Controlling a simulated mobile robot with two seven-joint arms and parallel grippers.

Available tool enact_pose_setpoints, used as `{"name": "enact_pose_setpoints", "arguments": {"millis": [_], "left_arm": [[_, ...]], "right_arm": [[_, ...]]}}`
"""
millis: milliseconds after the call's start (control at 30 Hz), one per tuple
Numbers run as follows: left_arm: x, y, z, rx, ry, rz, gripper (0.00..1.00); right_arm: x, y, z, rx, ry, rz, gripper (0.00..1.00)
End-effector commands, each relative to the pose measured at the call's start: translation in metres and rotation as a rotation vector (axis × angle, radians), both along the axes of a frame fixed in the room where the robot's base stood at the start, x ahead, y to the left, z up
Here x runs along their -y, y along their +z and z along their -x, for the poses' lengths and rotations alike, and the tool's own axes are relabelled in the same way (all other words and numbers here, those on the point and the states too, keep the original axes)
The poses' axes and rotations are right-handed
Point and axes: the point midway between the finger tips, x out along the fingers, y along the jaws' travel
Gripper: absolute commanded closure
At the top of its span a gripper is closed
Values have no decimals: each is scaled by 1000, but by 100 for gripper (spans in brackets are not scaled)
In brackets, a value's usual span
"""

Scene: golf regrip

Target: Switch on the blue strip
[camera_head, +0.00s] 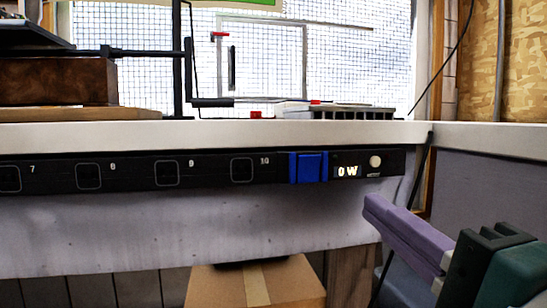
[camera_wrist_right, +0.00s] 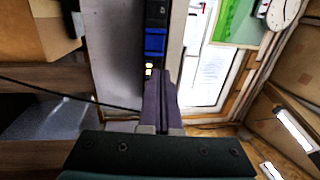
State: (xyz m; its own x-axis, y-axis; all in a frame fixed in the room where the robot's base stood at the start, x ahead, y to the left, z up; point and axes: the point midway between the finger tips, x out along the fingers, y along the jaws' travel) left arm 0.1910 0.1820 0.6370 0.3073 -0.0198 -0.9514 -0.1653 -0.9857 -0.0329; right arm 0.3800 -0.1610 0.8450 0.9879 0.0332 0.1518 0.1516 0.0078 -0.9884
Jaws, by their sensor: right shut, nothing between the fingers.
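A black power strip (camera_head: 217,170) with numbered sockets runs along the front edge of the white worktop. Near its right end are a blue block (camera_head: 309,167), a lit display (camera_head: 347,171) reading "0 W" and a round white button (camera_head: 375,161). The blue block also shows in the right wrist view (camera_wrist_right: 155,43), with the lit display (camera_wrist_right: 149,69) beside the fingertips. My right gripper (camera_head: 372,207) has purple fingers, shut and empty. Its tips appear just below the strip's right end, apart from the button in the head view. The button is not clear in the wrist view. My left gripper is out of view.
The worktop (camera_head: 230,134) overhangs a pale panel. A cardboard box (camera_head: 255,284) stands below. A dark cable (camera_head: 420,172) hangs down near the strip's right end. The space in front of the strip looks clear.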

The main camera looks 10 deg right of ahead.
Motion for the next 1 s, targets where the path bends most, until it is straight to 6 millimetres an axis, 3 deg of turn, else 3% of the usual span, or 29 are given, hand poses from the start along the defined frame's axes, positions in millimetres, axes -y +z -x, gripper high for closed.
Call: {"name": "enact_pose_setpoints", "arguments": {"millis": [233,367,1000], "left_arm": [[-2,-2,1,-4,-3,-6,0],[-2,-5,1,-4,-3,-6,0],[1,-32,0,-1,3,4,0]], "right_arm": [[0,-1,-2,0,1,2,100],[-1,1,-13,2,2,3,100],[-4,16,-120,0,-1,5,100]]}}
